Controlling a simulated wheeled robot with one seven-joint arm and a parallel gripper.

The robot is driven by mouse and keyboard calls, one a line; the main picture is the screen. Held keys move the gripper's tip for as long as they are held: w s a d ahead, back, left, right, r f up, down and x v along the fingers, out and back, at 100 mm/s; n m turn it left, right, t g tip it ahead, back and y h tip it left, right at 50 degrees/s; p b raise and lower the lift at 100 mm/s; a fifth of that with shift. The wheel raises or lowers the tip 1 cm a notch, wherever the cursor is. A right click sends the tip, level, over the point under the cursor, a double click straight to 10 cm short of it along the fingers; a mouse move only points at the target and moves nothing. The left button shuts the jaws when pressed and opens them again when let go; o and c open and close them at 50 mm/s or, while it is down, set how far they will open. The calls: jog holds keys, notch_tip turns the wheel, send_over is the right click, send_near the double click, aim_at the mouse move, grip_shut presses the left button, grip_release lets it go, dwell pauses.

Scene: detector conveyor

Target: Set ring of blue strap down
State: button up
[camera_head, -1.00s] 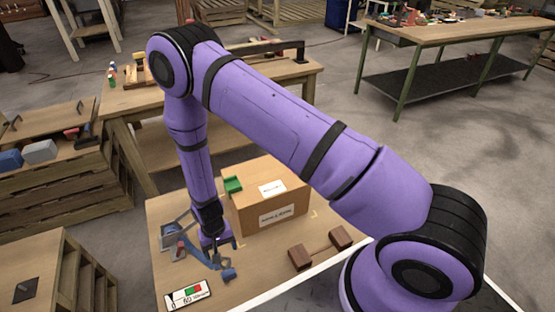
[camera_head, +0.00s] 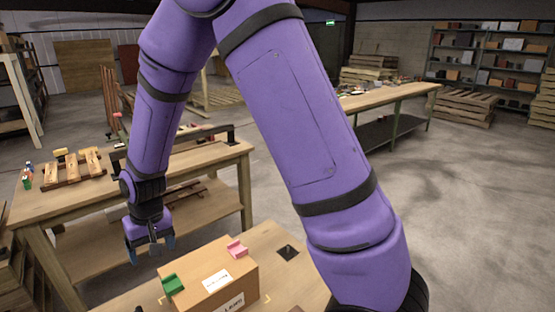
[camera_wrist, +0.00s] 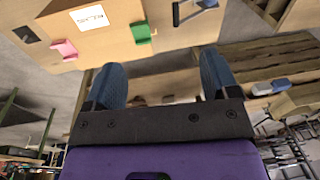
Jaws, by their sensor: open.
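My gripper (camera_head: 150,250) hangs open behind and left of the cardboard box in the head view. In the wrist view its two blue fingers (camera_wrist: 162,80) are spread apart with nothing between them. I cannot clearly make out a ring of blue strap. A small blue thing (camera_wrist: 207,3) beside a grey piece shows at the top edge of the wrist view, on the wooden table top; I cannot tell whether it is the strap. The front of this table is cut off in the head view.
The cardboard box (camera_head: 222,281) carries a green holder (camera_head: 173,284) and a pink holder (camera_head: 237,248). A black plate (camera_head: 288,253) lies right of it. A workbench (camera_head: 195,160) with wooden pieces stands behind my gripper.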

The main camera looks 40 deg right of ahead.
jog(key=s+d+r+t, duration=0.1)
jog(key=s+d+r, duration=0.35)
jog(key=r, duration=0.45)
jog(key=s+d+r+t, duration=0.1)
jog(key=s+d+r, duration=0.35)
jog(key=r, duration=0.45)
jog(key=s+d+r, duration=0.2)
jog(key=s+r, duration=0.1)
jog(key=s, duration=0.2)
jog(key=s+d+r+t, duration=0.1)
jog(key=s+d+r, duration=0.1)
jog(key=s, duration=0.4)
jog(key=s+d+r+t+h, duration=0.1)
jog(key=s+d+r, duration=0.2)
jog(key=s+d, duration=0.1)
jog(key=shift+s+r, duration=0.3)
jog(key=shift+s, duration=0.4)
